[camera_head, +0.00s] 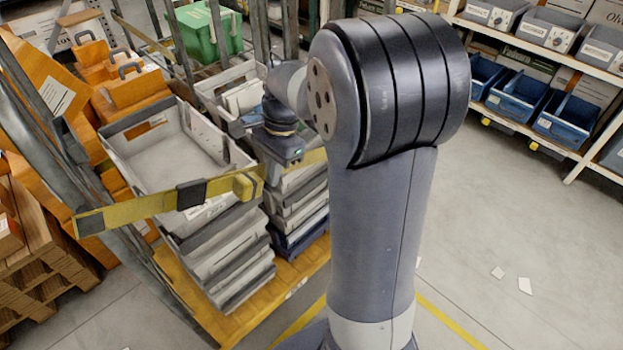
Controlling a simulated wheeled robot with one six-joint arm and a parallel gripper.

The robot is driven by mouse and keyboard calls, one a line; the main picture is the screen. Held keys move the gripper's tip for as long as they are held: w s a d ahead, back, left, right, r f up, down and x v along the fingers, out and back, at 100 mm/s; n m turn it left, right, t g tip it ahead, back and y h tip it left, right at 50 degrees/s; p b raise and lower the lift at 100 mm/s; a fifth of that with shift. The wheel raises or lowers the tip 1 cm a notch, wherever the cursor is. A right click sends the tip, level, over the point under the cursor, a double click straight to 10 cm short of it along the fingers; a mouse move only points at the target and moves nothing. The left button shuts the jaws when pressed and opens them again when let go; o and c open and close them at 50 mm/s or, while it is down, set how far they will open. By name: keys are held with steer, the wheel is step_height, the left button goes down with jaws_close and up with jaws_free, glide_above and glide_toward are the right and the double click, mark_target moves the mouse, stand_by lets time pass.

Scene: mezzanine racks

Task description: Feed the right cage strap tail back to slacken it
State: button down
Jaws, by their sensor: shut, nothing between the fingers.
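A yellow strap (135,208) crosses the front of a cage loaded with stacked grey totes (215,262). A dark buckle (191,194) sits on it, and a yellow piece (247,184) stands at its right end. Another yellow stretch (312,159) shows right of my gripper; I cannot tell whether it is the same strap. No loose strap tail can be made out. My gripper (283,152) is over the right tote stack, beside this yellow stretch. It looks shut and empty, though its fingertips are hard to make out.
The cage has grey posts and a yellow base (250,305). A green crate (208,33) stands behind, with orange cases (130,90) at the left. Wooden pallets (45,255) lie lower left. A rack with blue bins (567,117) is at the right. The right floor is open, with paper scraps (525,285).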

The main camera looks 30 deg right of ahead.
mark_target(254, 177)
steer(key=shift+a+r, duration=0.25)
steer(key=shift+a, duration=0.2)
steer(key=shift+a+r, duration=0.2)
steer(key=shift+a, duration=0.25)
steer(key=shift+s+a+r+p, duration=0.2)
steer(key=shift+a+r+p, duration=0.1)
steer(key=shift+a+p, duration=0.25)
steer(key=shift+s+a+r+p, duration=0.2)
steer(key=shift+a+r+p, duration=0.1)
steer(key=shift+a, duration=0.4)
